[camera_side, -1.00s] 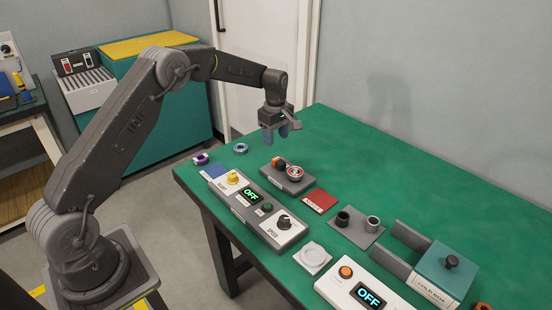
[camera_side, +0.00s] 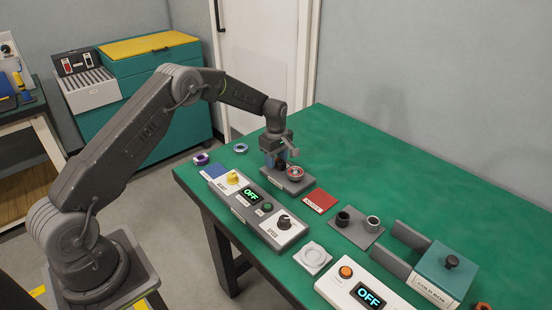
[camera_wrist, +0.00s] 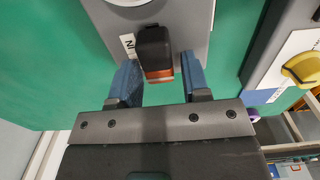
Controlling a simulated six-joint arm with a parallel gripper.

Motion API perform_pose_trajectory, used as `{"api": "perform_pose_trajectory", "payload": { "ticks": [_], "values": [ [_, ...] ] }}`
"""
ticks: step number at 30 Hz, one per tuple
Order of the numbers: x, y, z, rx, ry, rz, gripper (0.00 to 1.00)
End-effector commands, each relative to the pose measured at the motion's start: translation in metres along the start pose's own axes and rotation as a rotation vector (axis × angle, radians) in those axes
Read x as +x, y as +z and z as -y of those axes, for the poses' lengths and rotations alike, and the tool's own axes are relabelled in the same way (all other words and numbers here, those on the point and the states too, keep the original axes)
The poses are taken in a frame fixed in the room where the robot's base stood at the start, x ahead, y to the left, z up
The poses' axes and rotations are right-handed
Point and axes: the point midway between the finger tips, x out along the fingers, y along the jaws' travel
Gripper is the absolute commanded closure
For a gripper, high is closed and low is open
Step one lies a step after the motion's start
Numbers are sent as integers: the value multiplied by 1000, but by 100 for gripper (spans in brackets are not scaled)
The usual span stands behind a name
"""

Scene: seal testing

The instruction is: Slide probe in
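A small block with a black top and an orange side (camera_wrist: 154,48), which may be the probe, stands on a grey base (camera_wrist: 190,28) in the wrist view. My gripper (camera_wrist: 156,68) is open, its blue fingers at either side of the block's orange end, with gaps showing on both sides. In the side view my gripper (camera_side: 279,158) is low over the left end of the grey base (camera_side: 294,187) and hides most of the block. A round red-and-silver part (camera_side: 295,172) sits on the same base, right of the gripper.
A control panel (camera_side: 262,212) with a yellow knob and an OFF display lies in front of the base. A red square (camera_side: 319,201), a holder with two cups (camera_side: 356,228) and a teal-lidded box (camera_side: 447,268) lie to the right. The back of the green table is clear.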

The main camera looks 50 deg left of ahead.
Motion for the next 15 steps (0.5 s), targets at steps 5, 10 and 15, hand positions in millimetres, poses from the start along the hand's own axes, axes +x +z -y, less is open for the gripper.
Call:
{"api": "perform_pose_trajectory", "payload": {
  "ticks": [5, 10, 15],
  "values": [
    [0, 0, 0, 0, 0, 0, 75],
    [0, 0, 0, 0, 0, 0, 91],
    [0, 0, 0, 0, -1, 0, 100]
  ]
}}
